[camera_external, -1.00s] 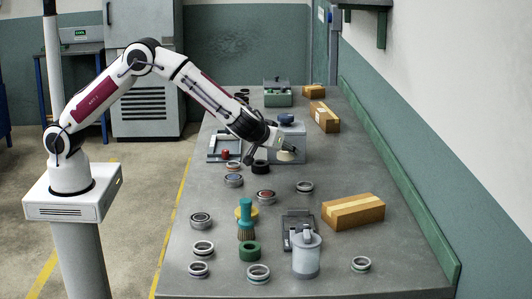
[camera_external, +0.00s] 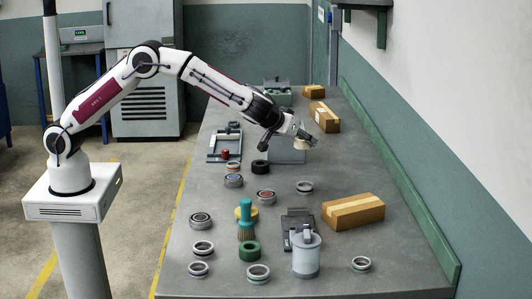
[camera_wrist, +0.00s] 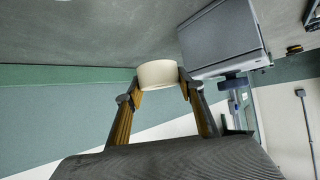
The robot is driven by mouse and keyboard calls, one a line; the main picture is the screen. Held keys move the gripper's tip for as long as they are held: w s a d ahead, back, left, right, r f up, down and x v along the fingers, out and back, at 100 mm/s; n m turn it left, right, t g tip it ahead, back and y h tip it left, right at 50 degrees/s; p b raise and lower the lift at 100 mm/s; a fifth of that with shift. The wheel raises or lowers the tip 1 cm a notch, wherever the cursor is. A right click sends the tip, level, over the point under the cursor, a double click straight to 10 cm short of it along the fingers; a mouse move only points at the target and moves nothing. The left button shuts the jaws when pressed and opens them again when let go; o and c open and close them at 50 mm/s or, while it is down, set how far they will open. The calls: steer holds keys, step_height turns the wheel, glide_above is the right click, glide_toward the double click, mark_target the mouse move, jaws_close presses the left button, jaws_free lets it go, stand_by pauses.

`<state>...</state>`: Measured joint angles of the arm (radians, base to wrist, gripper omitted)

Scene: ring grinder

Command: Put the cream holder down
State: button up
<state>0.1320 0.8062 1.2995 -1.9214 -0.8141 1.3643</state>
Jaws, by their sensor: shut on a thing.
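The cream holder (camera_external: 301,143) is a short round cream piece. My gripper (camera_external: 304,138) is shut on it and holds it up in the air, in front of or over the grey box-shaped machine (camera_external: 286,156); the exact gap is hard to tell. In the wrist view the cream holder (camera_wrist: 158,74) sits between the two fingertips of my gripper (camera_wrist: 160,86), with the grey machine (camera_wrist: 222,38) close to its right. The machine's top is partly hidden by my arm in the external view.
Several metal rings, a black ring (camera_external: 260,167), a green ring (camera_external: 250,251), a teal-handled brush (camera_external: 246,222) and a grey canister (camera_external: 306,257) stand on the table (camera_external: 400,268). Cardboard boxes (camera_external: 354,212) lie at the right. Bare table lies right of the machine.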

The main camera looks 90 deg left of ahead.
steer(key=shift+f, duration=0.1)
steer(key=shift+f, duration=3.05)
steer(key=shift+f, duration=0.1)
steer(key=shift+f, duration=1.75)
steer(key=shift+f, duration=0.1)
steer(key=o, duration=1.2)
steer(key=shift+o, duration=0.2)
